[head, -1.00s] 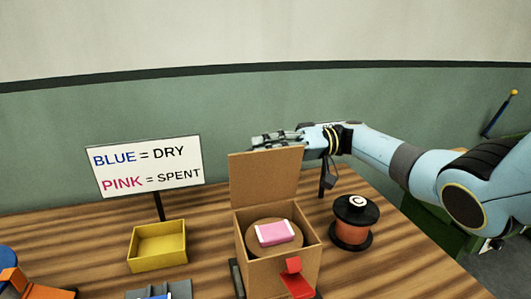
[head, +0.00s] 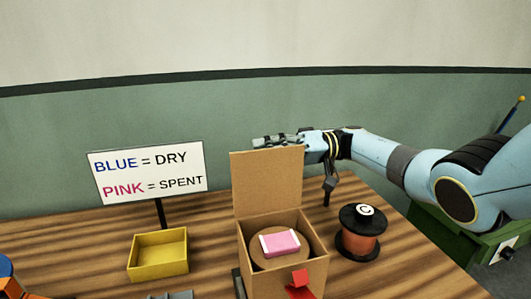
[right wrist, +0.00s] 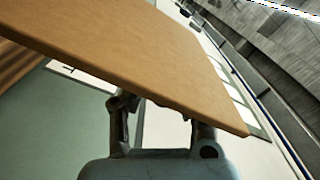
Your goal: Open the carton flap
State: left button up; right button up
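The brown carton (head: 257,262) stands on the table with its flap (head: 266,181) raised roughly upright at the back. A round brown disc with a pink packet (head: 280,243) on it shows inside the carton. A red tab (head: 300,281) is at the carton's front. My right gripper (head: 272,141) is at the flap's top edge, partly hidden behind it. In the right wrist view the flap (right wrist: 140,55) crosses close in front of the fingers (right wrist: 162,115), which are apart; their tips are hidden, and contact cannot be told.
A black and orange spool marked C (head: 360,240) stands right of the carton. A yellow tray (head: 158,266) is to the left, before a sign (head: 150,171) reading BLUE = DRY, PINK = SPENT.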

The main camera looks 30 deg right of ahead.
jog(key=o, duration=0.3)
jog(key=shift+f, duration=0.45)
jog(key=shift+s+r, duration=0.1)
jog(key=shift+d, duration=0.15)
jog(key=v, duration=0.7)
jog(key=shift+d, duration=0.3)
jog(key=shift+a+r, duration=0.15)
jog(key=shift+a, duration=0.15)
jog(key=shift+d, duration=0.1)
